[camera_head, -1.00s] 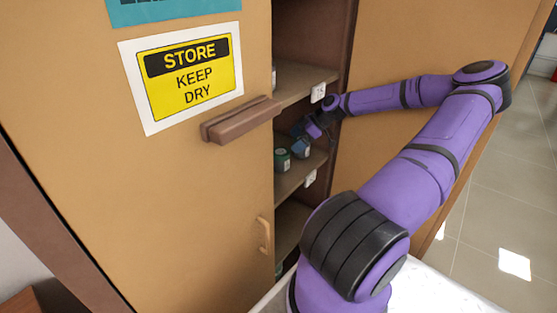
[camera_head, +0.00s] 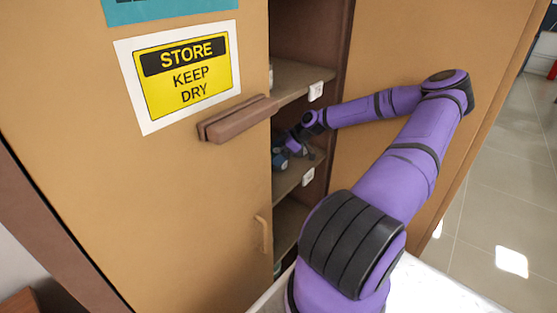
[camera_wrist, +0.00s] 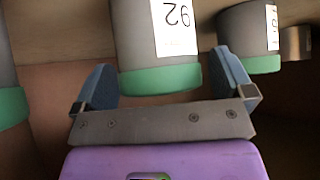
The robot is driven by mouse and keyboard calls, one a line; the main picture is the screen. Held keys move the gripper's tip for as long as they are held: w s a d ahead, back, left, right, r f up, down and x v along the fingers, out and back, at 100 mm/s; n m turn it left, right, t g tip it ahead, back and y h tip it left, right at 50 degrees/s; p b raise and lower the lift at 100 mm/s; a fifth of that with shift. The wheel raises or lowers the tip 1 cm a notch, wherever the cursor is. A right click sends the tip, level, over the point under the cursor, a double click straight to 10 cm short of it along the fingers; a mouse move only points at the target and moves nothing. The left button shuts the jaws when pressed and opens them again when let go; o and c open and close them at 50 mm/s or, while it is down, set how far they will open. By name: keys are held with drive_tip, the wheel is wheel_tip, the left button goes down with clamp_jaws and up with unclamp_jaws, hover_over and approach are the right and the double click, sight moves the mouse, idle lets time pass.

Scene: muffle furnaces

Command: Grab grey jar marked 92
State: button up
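The grey jar marked 92 (camera_wrist: 150,45) has a white label and a green band, and it appears upside down in the wrist view. My gripper (camera_wrist: 162,62) is open, with one blue finger on each side of this jar. A small gap shows by the right finger; whether the left finger touches the jar I cannot tell. In the head view my gripper (camera_head: 292,146) is inside the cabinet at the middle shelf, partly hidden by the door edge. The jar's number cannot be read there.
Another grey jar with a green band (camera_wrist: 246,35) stands to the right in the wrist view, and one more (camera_wrist: 8,75) at the left edge. The cabinet door (camera_head: 130,200) and its brown handle (camera_head: 238,118) are close left of the arm. Shelf boards (camera_head: 302,78) lie above and below.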

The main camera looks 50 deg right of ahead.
drive_tip(key=c, duration=1)
drive_tip(key=shift+r, duration=0.2)
